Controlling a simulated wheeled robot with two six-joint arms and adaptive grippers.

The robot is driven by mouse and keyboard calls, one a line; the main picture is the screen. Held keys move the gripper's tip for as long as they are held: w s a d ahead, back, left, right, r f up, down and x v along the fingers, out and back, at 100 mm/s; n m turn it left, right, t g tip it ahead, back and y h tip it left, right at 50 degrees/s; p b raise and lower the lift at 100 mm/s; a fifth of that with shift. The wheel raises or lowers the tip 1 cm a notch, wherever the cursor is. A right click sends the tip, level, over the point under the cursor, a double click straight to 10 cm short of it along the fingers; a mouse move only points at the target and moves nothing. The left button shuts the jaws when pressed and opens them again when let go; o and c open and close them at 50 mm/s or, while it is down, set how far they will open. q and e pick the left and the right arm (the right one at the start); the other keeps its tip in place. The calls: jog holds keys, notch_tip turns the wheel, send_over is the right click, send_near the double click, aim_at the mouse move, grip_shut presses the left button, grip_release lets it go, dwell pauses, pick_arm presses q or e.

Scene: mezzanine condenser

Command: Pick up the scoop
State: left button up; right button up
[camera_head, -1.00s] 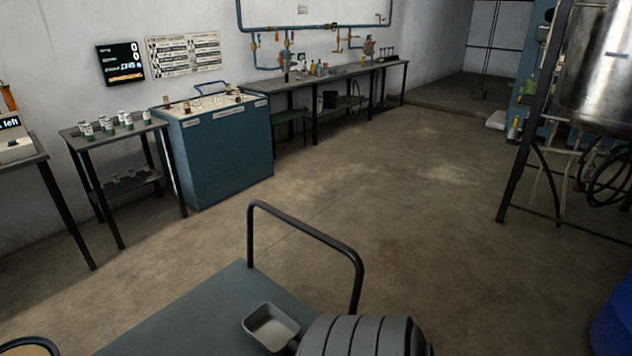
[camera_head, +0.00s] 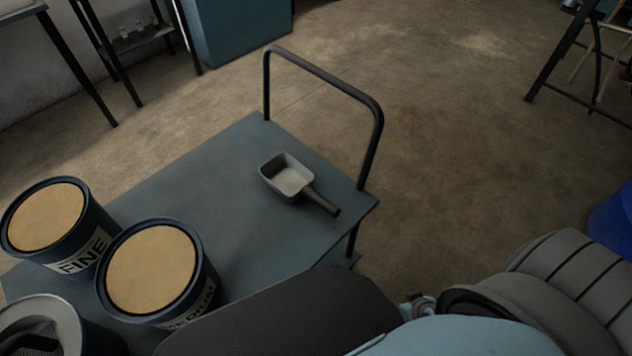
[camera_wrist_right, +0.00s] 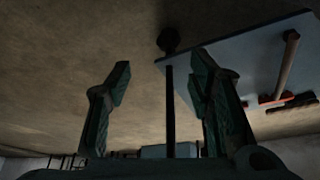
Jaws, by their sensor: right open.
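The scoop (camera_head: 286,178) lies on the right part of a blue-grey cart top (camera_head: 205,190) in the head view. It has a grey, open rectangular pan and a dark handle (camera_head: 322,202) pointing down and right. My right arm crosses the bottom right of the head view, nearer than the scoop. My right gripper (camera_wrist_right: 161,80) shows in the right wrist view with its two fingers wide apart and nothing between them. I cannot make out the scoop in that view. My left gripper is not in view.
A black hoop handle (camera_head: 325,75) rises at the cart's far right end. Tubs marked FINE (camera_head: 45,217) and MEDIUM (camera_head: 150,268) stand on the cart's left part. A third container (camera_head: 40,325) is cut off at bottom left. The cart top around the scoop is clear.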

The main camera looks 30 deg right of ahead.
jog(key=w+d+r+t+y+b, duration=0.1)
jog(key=w+d+r+t+b, duration=0.2)
jog(key=w, duration=0.6)
jog(key=t+y+b, duration=0.4)
jog(key=t+y, duration=0.1)
jog(key=y, duration=0.2)
send_near(317, 199)
jog(key=shift+w+f+p, duration=0.4)
jog(key=shift+w+p, duration=0.05)
jog(key=shift+p, duration=0.4)
jog(key=shift+h, duration=0.3)
jog(key=x, duration=1)
jog(key=shift+f, duration=0.25)
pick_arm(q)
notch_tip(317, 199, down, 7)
pick_arm(e)
jog(key=shift+s+d, duration=0.1)
grip_shut()
